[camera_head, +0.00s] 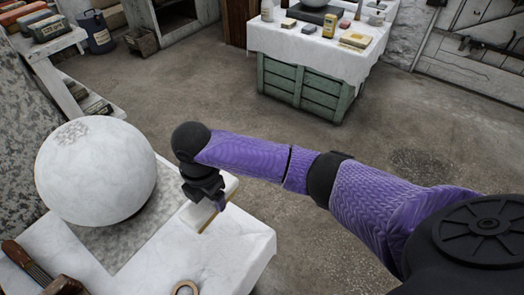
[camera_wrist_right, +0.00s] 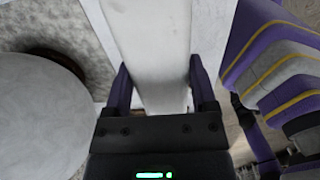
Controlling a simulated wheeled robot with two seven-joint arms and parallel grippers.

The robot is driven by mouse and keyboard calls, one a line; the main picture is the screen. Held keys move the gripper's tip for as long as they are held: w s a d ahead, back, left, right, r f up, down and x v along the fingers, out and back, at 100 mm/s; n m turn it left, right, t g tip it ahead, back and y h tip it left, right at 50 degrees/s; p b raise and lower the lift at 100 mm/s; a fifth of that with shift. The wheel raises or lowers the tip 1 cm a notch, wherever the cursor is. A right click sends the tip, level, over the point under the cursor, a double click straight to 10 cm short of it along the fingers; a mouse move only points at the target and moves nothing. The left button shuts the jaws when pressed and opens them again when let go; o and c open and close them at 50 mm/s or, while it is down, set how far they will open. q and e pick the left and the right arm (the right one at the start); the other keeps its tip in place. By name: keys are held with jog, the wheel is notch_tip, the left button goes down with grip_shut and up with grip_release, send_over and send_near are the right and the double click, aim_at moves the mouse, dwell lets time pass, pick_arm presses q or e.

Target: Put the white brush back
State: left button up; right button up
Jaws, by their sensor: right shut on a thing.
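The white brush (camera_head: 230,187) is in my right gripper (camera_head: 210,203), over the right edge of the near white-covered table. It is a pale block with a thin yellowish edge low down. In the right wrist view the brush (camera_wrist_right: 150,45) is a long white shape between the two purple fingers of the right gripper (camera_wrist_right: 162,88), which is shut on it. Part of the brush is hidden behind the gripper in the head view. I cannot tell whether it touches the table. My left gripper is not in view.
A large white plaster sphere (camera_head: 95,172) stands left of the gripper on the near table (camera_head: 222,258). A brown-handled tool (camera_head: 25,262) and a tan ring (camera_head: 185,288) lie at the front. A green crate table (camera_head: 305,88) with small items stands across open floor.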

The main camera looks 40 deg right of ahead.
jog(key=f+b, duration=0.2)
jog(key=f, duration=0.1)
jog(key=f+b, duration=0.2)
jog(key=f, duration=0.2)
jog(key=f+b, duration=0.2)
jog(key=f, duration=0.1)
jog(key=shift+s+d+f, duration=0.15)
jog(key=shift+d+f, duration=0.1)
jog(key=shift+r, duration=0.25)
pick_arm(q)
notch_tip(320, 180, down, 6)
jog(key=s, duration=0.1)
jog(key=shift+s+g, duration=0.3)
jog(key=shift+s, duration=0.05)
pick_arm(e)
jog(key=shift+f, duration=0.1)
jog(key=o, duration=1.3)
jog(key=shift+c, duration=0.2)
notch_tip(320, 180, up, 12)
jog(key=p, duration=0.7)
jog(key=shift+r, duration=0.2)
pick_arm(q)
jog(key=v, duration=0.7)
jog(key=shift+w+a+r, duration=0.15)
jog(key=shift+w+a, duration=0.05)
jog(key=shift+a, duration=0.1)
pick_arm(e)
jog(key=shift+f, duration=0.1)
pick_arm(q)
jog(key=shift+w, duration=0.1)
